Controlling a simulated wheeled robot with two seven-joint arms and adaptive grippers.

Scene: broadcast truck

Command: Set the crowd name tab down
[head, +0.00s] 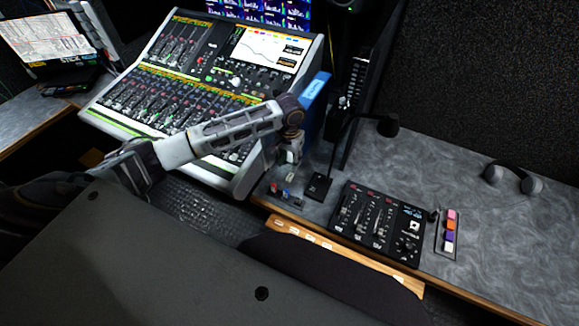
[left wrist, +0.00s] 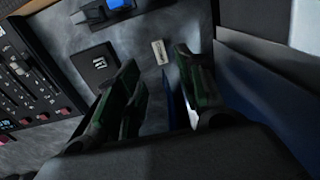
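A small white name tab (left wrist: 160,52) with dark lettering too small to read lies flat on the grey desk in the left wrist view. It appears as a pale spot (head: 291,177) below my gripper in the head view. My left gripper (head: 290,157) points down over the desk between the big mixing console and the microphone base. In the left wrist view its two fingers (left wrist: 160,78) are apart, with the tab just beyond their tips and clear of both. No thing shows held between them. My right gripper is in neither view.
The large mixing console (head: 190,95) stands left of the gripper. The gooseneck microphone's dark base (head: 318,187) is close on the right, and small coloured pieces (head: 284,194) lie in front. A small fader panel (head: 375,222), coloured blocks (head: 449,232) and headphones (head: 515,178) are farther right.

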